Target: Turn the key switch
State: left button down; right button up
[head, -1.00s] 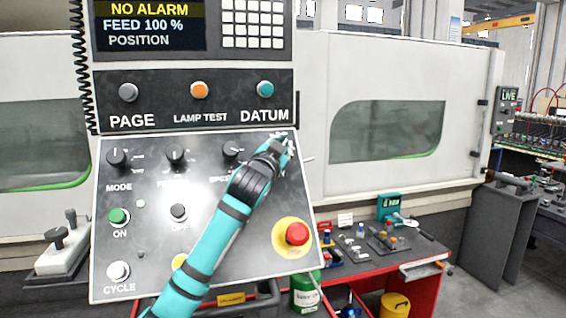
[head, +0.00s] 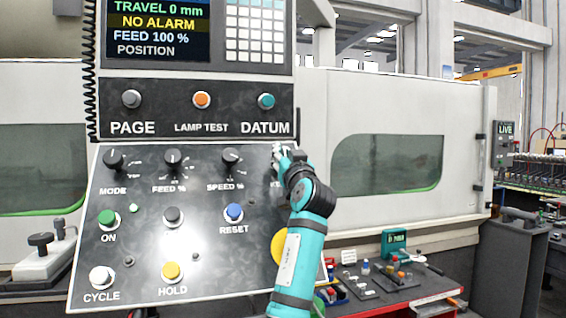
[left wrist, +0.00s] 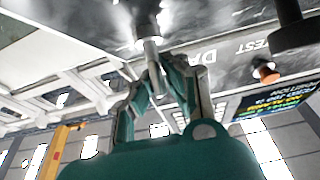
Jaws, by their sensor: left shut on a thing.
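My left gripper (head: 284,160) is at the upper right corner of the slanted dark control panel (head: 225,268) in the head view. It covers most of the key switch and part of its label there. In the left wrist view the switch is a shiny metal barrel (left wrist: 145,17) with a pale key (left wrist: 151,50) sticking out of it. The fingers of the left gripper (left wrist: 160,72) are closed around the key from both sides. How far the key is turned cannot be told. My right gripper is not in view.
Knobs for mode, feed (head: 173,160) and speed (head: 230,160) stand left of the gripper. Several buttons, such as the blue reset (head: 233,212), lie below them. My left forearm hides most of a yellow-ringed control. A red tool cart (head: 420,297) stands at the lower right.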

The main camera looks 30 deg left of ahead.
pick_arm(q)
jog(key=shift+w+f, duration=0.1)
jog(key=shift+f, duration=0.1)
dwell(0.3)
jog(key=c, duration=1.4)
grip_release()
jog(key=shift+w+r, duration=0.1)
jog(key=shift+c, duration=0.2)
jog(key=v, duration=1.2)
jog(key=shift+w+d, duration=0.1)
jog(key=shift+d, duration=0.05)
